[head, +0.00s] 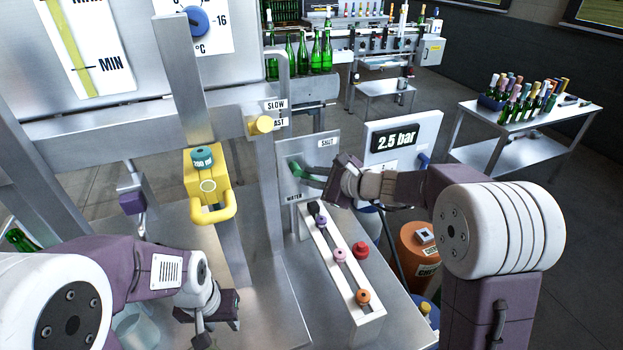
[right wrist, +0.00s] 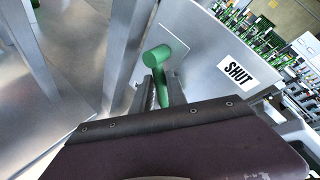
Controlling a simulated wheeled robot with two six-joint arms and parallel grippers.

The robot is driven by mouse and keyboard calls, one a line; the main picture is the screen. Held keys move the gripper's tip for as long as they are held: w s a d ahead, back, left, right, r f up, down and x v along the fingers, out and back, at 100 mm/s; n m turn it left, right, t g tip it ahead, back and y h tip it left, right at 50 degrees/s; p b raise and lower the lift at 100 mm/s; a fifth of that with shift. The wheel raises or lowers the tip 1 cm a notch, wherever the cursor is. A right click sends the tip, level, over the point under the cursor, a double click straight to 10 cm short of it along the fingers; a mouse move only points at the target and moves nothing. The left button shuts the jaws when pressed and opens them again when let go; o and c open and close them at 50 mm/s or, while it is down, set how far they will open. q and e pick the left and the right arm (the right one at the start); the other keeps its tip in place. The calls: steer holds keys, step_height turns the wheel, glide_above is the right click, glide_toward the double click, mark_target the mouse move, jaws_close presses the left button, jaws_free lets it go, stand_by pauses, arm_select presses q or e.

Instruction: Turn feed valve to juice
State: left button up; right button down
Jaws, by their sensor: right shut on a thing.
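The feed valve's green handle (head: 309,176) sits on a grey metal panel (head: 287,160) in the middle of the head view. Labels reading SHUT (head: 327,142) and WATER (head: 294,197) are on the panel; a juice label is not visible. My right gripper (head: 323,178) is shut on the green handle. In the right wrist view the handle (right wrist: 158,55) shows between the fingers, its round end up and left, with the SHUT label (right wrist: 238,73) to the right. My left gripper (head: 215,309) hangs low at the left, away from the valve; its fingers are not clear.
A white rack (head: 345,270) with coloured knobs stands below the panel, beside a red button (head: 361,250). A yellow handled fixture (head: 212,210) is left of the valve.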

steer(key=shift+r, duration=0.2)
steer(key=c, duration=1.3)
jaws_free()
steer(key=shift+f, duration=0.1)
arm_select(q)
steer(key=shift+f+b, duration=0.5)
steer(key=shift+b, duration=0.05)
arm_select(e)
steer(key=v, duration=0.9)
arm_select(q)
steer(key=shift+s, duration=0.1)
arm_select(e)
steer(key=shift+s, duration=0.1)
